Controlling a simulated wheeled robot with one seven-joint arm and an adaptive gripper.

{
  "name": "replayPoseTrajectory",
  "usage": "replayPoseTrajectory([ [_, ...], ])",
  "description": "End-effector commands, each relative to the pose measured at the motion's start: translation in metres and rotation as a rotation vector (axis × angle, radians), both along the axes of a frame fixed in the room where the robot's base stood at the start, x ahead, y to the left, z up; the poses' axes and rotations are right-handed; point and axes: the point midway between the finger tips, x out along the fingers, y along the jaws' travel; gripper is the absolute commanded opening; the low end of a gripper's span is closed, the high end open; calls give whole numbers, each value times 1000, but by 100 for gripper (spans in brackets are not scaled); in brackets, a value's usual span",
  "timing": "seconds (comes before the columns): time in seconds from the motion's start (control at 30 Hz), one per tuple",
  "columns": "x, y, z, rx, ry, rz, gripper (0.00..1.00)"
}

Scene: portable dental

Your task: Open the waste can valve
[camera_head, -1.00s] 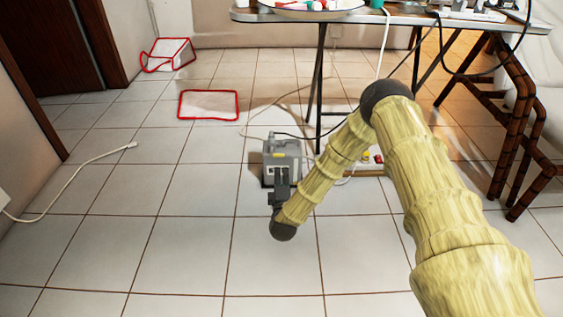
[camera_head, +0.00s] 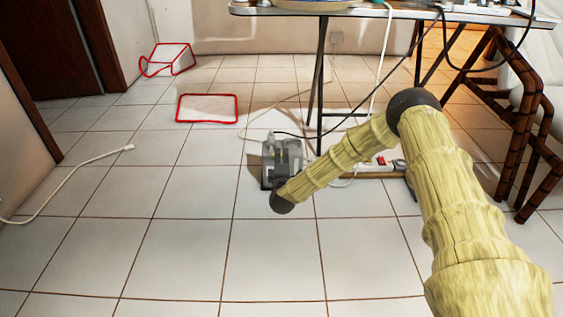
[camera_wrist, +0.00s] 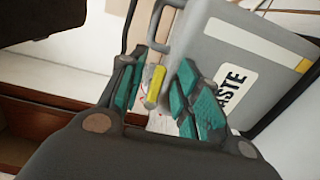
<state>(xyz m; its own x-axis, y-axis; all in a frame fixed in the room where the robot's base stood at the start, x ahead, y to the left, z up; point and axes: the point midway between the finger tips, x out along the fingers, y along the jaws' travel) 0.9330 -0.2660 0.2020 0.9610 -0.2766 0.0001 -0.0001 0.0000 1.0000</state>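The waste can (camera_head: 268,168) is a grey box on the tiled floor, partly covered by my wrist and gripper in the head view. In the wrist view the waste can (camera_wrist: 215,55) fills the upper right, tilted, with part of a "WASTE" label showing. A yellow lever (camera_wrist: 154,86), which looks like the valve handle, stands beside the can. My gripper (camera_wrist: 157,72) is open, with teal pads on either side of the lever. A gap shows at the right pad; I cannot tell whether the left pad touches.
A table (camera_head: 390,12) stands behind the can, with cables hanging from it. A power strip (camera_head: 380,164) lies to the right. A bamboo-like chair (camera_head: 525,120) stands at the far right.

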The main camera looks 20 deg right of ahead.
Motion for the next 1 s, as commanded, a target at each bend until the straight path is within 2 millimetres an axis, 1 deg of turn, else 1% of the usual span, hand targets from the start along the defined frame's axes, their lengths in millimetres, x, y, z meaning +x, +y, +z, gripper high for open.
replayPoseTrajectory([
  [0.1,4,-1,0,1,0,0,33],
  [0.37,5,-1,1,1,1,1,33],
  [0.4,5,-1,1,1,1,1,31],
  [0.57,5,-1,1,1,1,0,2],
  [0.6,5,-1,0,1,1,1,0],
  [1.0,5,-1,3,11,-3,1,0],
])
